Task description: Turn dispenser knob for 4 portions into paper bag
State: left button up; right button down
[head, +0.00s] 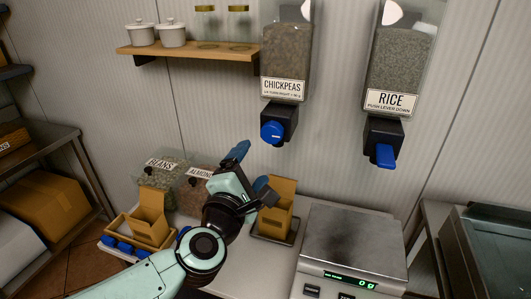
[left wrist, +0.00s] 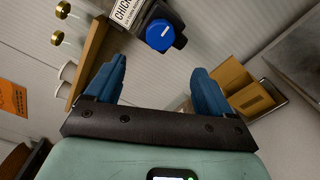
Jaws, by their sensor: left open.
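The chickpeas dispenser (head: 285,60) hangs on the wall, with a round blue knob (head: 272,132) on its black outlet. The knob also shows in the left wrist view (left wrist: 159,35), with a white mark on its face. An open brown paper bag (head: 283,193) stands on a small dark tray (head: 262,229) below the dispenser, partly hidden by my gripper. My left gripper (head: 251,168) is open and empty, below and slightly left of the knob and apart from it. In the left wrist view, the knob lies beyond the gap between its fingers (left wrist: 158,70). My right gripper is not in view.
A rice dispenser (head: 400,65) with a blue lever (head: 386,156) hangs to the right. A scale (head: 350,240) reading 0 g stands on the counter. Bins of beans (head: 160,173) and almonds (head: 195,197), and another bag (head: 150,215), stand left. A shelf (head: 190,49) holds jars.

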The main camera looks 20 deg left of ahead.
aim_at(270, 136)
pick_arm(q)
jog(key=w+n+b, duration=0.1)
jog(key=w+n, duration=0.5)
jog(key=w+n+b, duration=0.1)
jog(key=w+n, duration=0.5)
jog(key=w, duration=0.1)
jog(key=shift+w+d+f+n, duration=0.2)
jog(key=shift+w+n, duration=0.05)
jog(key=shift+n, duration=0.15)
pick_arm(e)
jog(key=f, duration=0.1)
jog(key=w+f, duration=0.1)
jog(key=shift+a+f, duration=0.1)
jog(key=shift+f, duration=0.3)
pick_arm(q)
jog(key=c, duration=1)
jog(key=shift+m, duration=0.3)
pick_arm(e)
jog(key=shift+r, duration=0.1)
